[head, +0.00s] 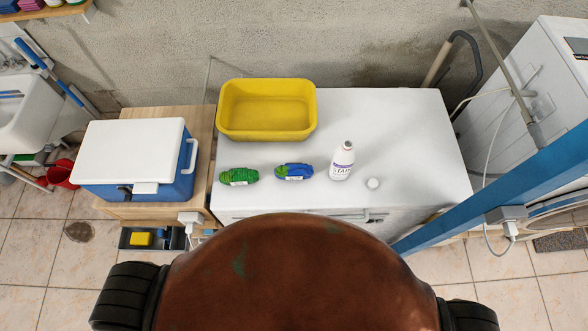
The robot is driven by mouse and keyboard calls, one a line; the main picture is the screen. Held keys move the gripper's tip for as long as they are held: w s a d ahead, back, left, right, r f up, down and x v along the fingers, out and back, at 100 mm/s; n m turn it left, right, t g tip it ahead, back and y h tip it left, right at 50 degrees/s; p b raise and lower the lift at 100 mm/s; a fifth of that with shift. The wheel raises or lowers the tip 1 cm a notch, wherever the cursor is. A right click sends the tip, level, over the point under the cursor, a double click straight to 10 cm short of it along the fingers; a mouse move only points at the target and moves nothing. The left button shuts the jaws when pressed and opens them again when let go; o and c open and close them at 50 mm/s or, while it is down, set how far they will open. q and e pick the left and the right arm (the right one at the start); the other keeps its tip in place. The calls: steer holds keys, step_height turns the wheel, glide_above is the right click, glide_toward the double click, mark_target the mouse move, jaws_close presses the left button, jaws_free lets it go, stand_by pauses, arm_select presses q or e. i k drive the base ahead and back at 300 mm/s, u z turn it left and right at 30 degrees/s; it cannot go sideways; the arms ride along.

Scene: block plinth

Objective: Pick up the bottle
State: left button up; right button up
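A white bottle (342,162) with dark lettering on its label stands upright on the white worktop (420,150), right of the middle. Its top looks brownish grey. Neither of my grippers is in view, and nothing is touching the bottle.
A yellow basin (267,109) stands behind the bottle to the left. Green (239,177) and blue (294,171) bundles lie left of the bottle. A blue and white cooler (140,160) stands farther left. A blue slanted post (500,190) crosses the right. The worktop's right part is clear.

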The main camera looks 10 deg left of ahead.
mark_target(344, 157)
steer(key=k, duration=1.3)
steer(key=u, duration=0.2)
steer(key=i, duration=0.7)
steer(key=u, duration=0.5)
